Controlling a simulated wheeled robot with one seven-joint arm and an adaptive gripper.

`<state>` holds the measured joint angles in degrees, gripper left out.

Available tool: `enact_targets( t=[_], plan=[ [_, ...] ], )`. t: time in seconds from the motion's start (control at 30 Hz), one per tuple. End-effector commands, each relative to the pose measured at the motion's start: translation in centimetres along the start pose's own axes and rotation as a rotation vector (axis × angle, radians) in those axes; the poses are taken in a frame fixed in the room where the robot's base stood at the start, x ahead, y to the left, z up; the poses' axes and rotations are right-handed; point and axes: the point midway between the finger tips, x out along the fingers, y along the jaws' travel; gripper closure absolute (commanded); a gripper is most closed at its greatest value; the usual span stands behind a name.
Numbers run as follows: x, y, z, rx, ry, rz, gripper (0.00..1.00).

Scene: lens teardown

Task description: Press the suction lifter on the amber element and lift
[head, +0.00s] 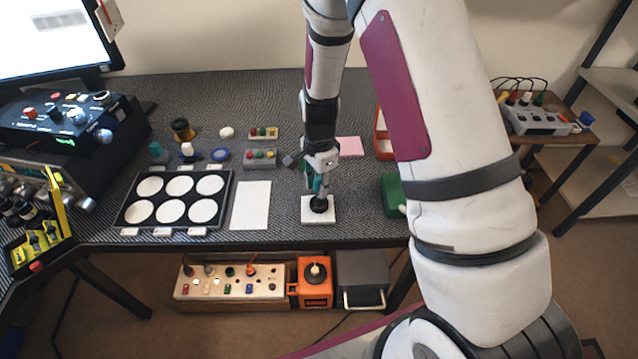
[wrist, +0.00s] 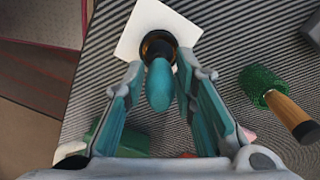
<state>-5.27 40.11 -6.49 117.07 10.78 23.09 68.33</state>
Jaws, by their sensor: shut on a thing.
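My gripper (wrist: 158,68) is shut on the teal handle of the suction lifter (wrist: 160,88), with one finger on each side. The barrel stands on a white square pad (wrist: 138,28). In the head view my gripper (head: 318,186) points down over the black barrel (head: 319,204) on the white pad (head: 308,217).
A black tray (head: 177,229) with several white discs and a white sheet (head: 251,205) lie to the left. A green block (head: 392,196) stands close right. A green brush (wrist: 264,86) lies near my gripper. The table's front edge is just before the pad.

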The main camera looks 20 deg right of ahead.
Motion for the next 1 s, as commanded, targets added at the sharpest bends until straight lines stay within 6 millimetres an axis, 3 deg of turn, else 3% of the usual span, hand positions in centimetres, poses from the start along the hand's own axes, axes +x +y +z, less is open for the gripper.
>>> enact_targets(
  t=[0.17,1.0],
  plan=[
    [-0.1,0.1,0.0,0.0,0.0,0.002,0.99],
    [-4.8,0.1,0.0,0.001,0.0,0.0,0.99]
  ],
)
